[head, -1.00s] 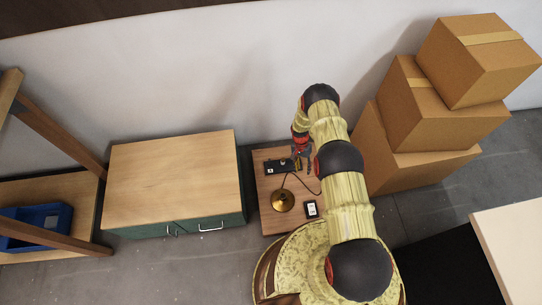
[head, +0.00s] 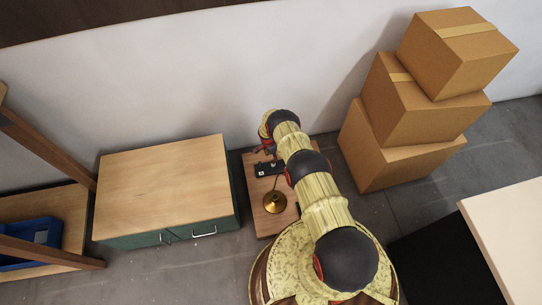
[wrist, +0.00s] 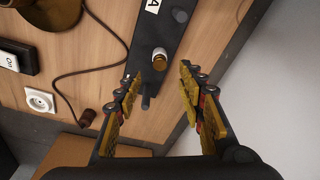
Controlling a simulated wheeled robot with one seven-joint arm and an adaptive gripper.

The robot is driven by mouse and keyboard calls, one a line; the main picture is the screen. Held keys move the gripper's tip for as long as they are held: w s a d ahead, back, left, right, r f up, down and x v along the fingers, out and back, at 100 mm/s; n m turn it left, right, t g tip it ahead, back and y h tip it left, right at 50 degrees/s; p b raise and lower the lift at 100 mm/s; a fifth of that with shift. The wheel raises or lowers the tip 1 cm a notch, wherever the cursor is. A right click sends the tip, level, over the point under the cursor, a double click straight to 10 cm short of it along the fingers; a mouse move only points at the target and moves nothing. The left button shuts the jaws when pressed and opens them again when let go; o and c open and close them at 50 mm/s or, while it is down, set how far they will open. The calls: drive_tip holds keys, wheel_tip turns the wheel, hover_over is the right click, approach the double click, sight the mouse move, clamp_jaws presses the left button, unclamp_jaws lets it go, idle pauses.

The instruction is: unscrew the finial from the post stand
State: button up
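The post stand (wrist: 143,35) is a dark strip with a white label marked A, lying on the small wooden table. Dark posts stand on it. A small white-and-brass piece (wrist: 159,58), which looks like the finial, sits on the strip near its end; I cannot tell how it is seated. My gripper (wrist: 160,82) is open, its yellow-padded fingers apart on either side of the stand's near end. The piece shows between and just beyond the fingertips, apart from them. In the head view, my gripper (head: 265,149) is beside the dark stand (head: 264,171), partly hidden by my arm.
A brass lamp base (head: 275,203) stands on the small table (head: 264,222). In the wrist view, a brown cord (wrist: 92,71) ends in a dark red plug near a white socket (wrist: 40,100) and a black box (wrist: 18,56). A green cabinet (head: 165,180) and stacked cartons (head: 420,110) flank the table.

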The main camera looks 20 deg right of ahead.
drive_tip(key=f+b, duration=0.1)
drive_tip(key=f, duration=0.1)
drive_tip(key=f+b, duration=0.1)
drive_tip(key=f, duration=0.3)
drive_tip(key=shift+d+f+b, duration=0.2)
drive_tip(key=shift+d+b, duration=0.2)
drive_tip(key=shift+c, duration=0.6)
drive_tip(key=c, duration=0.9)
drive_tip(key=n, duration=0.3)
drive_tip(key=shift+r+n+t, duration=0.1)
drive_tip(key=shift+n+t, duration=0.2)
drive_tip(key=shift+n, duration=0.1)
drive_tip(key=n, duration=0.4)
drive_tip(key=shift+y, duration=0.3)
